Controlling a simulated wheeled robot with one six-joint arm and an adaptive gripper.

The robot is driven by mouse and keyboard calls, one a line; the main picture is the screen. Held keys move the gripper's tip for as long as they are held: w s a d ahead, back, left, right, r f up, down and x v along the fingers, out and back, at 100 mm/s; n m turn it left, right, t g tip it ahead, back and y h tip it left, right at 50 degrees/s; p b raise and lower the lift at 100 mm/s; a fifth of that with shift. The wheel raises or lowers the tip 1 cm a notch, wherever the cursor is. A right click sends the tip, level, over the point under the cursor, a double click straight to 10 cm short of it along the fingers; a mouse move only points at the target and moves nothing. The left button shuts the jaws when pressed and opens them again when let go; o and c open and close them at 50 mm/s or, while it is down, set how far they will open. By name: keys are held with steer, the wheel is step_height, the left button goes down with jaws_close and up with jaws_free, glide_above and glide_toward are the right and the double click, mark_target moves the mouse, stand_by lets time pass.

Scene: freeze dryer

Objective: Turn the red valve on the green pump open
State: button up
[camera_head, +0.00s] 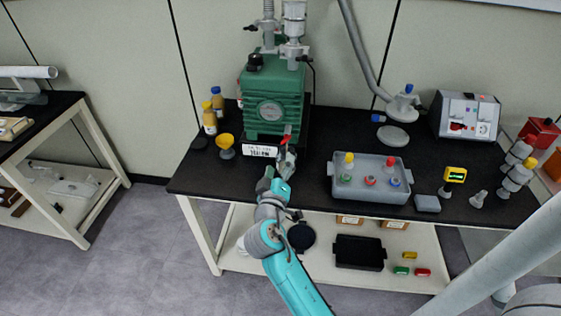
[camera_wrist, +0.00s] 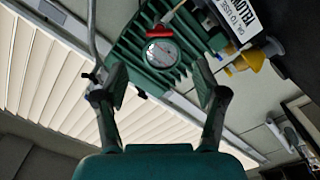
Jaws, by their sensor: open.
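The green pump (camera_head: 271,98) stands on the black table in the head view, with a round gauge on its front. It also shows in the wrist view (camera_wrist: 135,47), seen tilted. A red valve (camera_head: 285,140) shows as a small red piece at the pump's lower front right. In the wrist view the red valve handle (camera_wrist: 158,31) lies just above the gauge. My gripper (camera_head: 287,158) is in front of the pump, just below the valve. In the wrist view my gripper (camera_wrist: 160,70) has its two fingers wide apart with nothing between them. I cannot tell whether anything touches the valve.
A yellow funnel (camera_head: 225,143) and yellow-capped bottles (camera_head: 209,118) stand left of the pump. A grey tray (camera_head: 345,190) with coloured-knob parts lies to the right. A control box (camera_head: 466,115) stands back right. A white label (camera_head: 260,151) is below the pump's front.

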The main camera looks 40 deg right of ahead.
mark_target(286, 141)
steer(key=x, duration=1.1)
steer(key=shift+s+f, duration=0.1)
steer(key=shift+s, duration=0.05)
steer(key=c, duration=1.1)
